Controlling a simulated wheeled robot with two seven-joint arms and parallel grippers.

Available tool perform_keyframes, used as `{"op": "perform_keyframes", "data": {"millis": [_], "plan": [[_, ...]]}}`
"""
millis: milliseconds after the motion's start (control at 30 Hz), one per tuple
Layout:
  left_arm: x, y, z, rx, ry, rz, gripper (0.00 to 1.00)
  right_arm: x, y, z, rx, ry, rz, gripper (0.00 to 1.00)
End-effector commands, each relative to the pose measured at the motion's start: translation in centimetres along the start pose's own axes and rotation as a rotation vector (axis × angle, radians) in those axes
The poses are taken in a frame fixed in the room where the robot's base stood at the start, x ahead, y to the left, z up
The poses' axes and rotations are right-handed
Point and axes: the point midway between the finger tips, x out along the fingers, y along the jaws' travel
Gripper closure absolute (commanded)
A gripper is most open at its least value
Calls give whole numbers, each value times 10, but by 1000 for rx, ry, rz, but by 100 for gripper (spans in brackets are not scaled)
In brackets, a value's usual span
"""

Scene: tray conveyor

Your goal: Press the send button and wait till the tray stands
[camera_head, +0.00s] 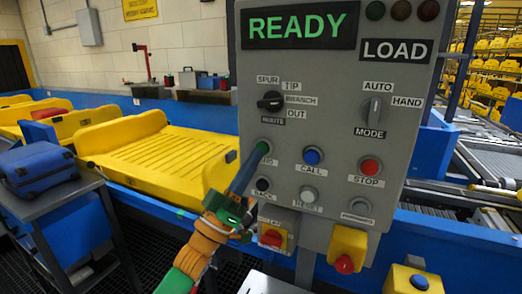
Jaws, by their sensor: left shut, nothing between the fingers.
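The grey control panel (330,130) stands at the centre, its display (299,25) reading READY in green. The green button (263,147), at the left of the button rows, has a label partly hidden by my gripper. My left gripper (256,154) is shut and empty, its narrow fingers reaching up to this button. The tips overlap its lower left edge; I cannot tell whether they touch or press it. An empty yellow tray (150,151) lies on the conveyor behind and left of the panel. My right gripper is not in view.
Blue CALL (312,156), red STOP (370,167) and white RESET (308,193) buttons sit near the green one. Rotary switches are above, red knobs on yellow boxes below. A blue suitcase (38,170) lies on a stand at left; more yellow trays are behind.

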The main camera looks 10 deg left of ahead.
Motion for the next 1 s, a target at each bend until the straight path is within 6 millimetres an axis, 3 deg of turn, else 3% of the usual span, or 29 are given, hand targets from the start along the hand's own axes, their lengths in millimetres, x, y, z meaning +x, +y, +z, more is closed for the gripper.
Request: {"op": "perform_keyframes", "data": {"millis": [1000], "plan": [[8, -6, 6, 0, 0, 0, 100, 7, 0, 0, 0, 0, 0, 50]]}}
